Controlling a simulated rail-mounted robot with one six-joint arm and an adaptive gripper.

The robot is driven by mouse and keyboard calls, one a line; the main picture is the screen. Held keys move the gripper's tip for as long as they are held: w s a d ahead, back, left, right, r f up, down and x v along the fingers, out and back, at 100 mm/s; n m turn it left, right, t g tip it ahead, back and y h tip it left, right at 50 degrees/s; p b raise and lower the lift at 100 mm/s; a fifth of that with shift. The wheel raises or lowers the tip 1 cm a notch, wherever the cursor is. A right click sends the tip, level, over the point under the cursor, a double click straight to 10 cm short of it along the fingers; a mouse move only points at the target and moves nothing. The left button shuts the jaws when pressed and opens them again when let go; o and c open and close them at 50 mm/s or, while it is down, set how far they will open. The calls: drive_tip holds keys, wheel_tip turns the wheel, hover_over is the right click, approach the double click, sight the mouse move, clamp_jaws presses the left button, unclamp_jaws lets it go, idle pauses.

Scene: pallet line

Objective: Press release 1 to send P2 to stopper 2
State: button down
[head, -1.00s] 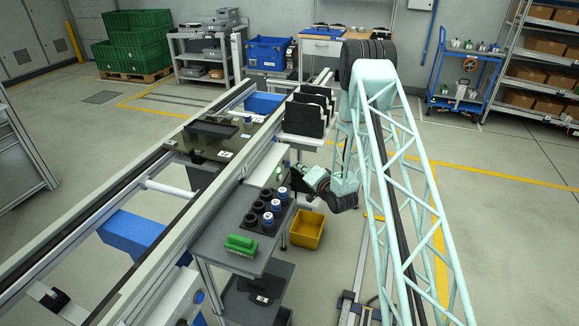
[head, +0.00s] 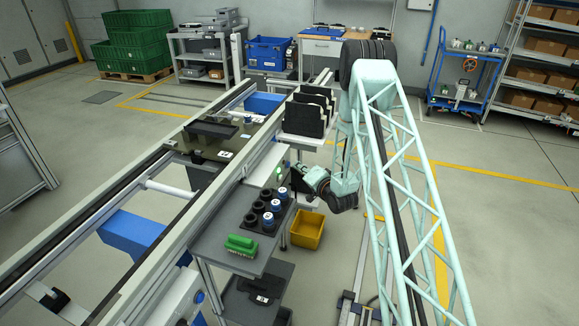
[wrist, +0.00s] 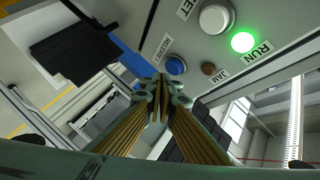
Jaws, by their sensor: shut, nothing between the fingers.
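Stopper 2 cannot be made out.
The panel also has a white button (wrist: 215,17), a lit green RUN lamp (wrist: 243,41) and an unlit brown JAM lamp (wrist: 208,69). A grey shelf (head: 220,225) holds black and blue round parts and a green block (head: 241,244). A yellow bin (head: 307,230) stands below.

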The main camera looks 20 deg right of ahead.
drive_tip(key=shift+w+a+b, duration=0.5)
drive_tip(key=shift+w+a, duration=0.1)
drive_tip(key=shift+a, duration=0.1)
idle(2.0)
drive_tip(key=shift+s+d, duration=0.1)
drive_tip(key=shift+d, duration=0.05)
drive_tip(key=shift+s+d, duration=0.5)
